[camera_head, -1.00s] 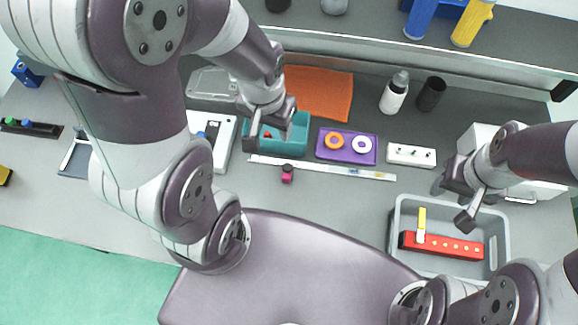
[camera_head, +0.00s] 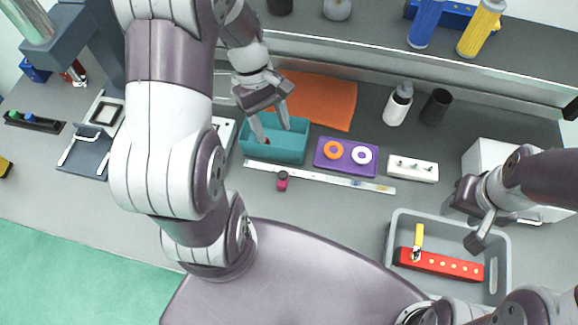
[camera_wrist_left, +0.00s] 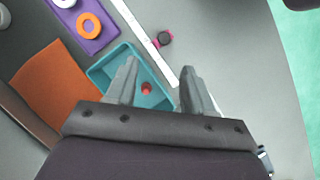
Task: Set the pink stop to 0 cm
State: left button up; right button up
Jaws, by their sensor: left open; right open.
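The pink stop (camera_head: 283,181) is a small pink block with a dark top. It sits at the near edge of a long white ruler strip (camera_head: 325,179), toward its left part; it also shows in the left wrist view (camera_wrist_left: 165,39), beside the strip (camera_wrist_left: 146,34). My left gripper (camera_head: 273,132) is open and empty above the teal bin (camera_head: 287,152), behind the strip and apart from the stop. In the left wrist view the fingers (camera_wrist_left: 155,82) stand apart over the bin's edge.
The teal bin holds a small red thing (camera_wrist_left: 146,89). A purple tray (camera_head: 347,169) with an orange and a white ring and a white block (camera_head: 411,168) lie behind the strip. The grey tray (camera_head: 398,216) holds a red bar (camera_head: 440,264). The table in front of the strip is clear.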

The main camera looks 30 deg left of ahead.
aim_at(282, 173)
pick_arm(q)
jog(key=x, duration=0.4)
jog(key=b+x, duration=0.1)
jog(key=x, duration=0.6)
jog(key=shift+s+a+f, duration=0.15)
jog(key=shift+s+f, duration=0.2)
jog(key=shift+f, duration=0.1)
jog(key=shift+s+f, duration=0.2)
pick_arm(e)
jog(key=shift+s+a+f, duration=0.2)
jog(key=shift+f, duration=0.25)
jog(key=shift+s+a+f, duration=0.15)
jog(key=shift+s+f, duration=0.05)
jog(key=shift+f, duration=0.25)
pick_arm(q)
jog(key=shift+c, duration=0.4)
jog(key=shift+w, duration=0.1)
grip_shut()
pick_arm(e)
jog(key=shift+w, duration=0.1)
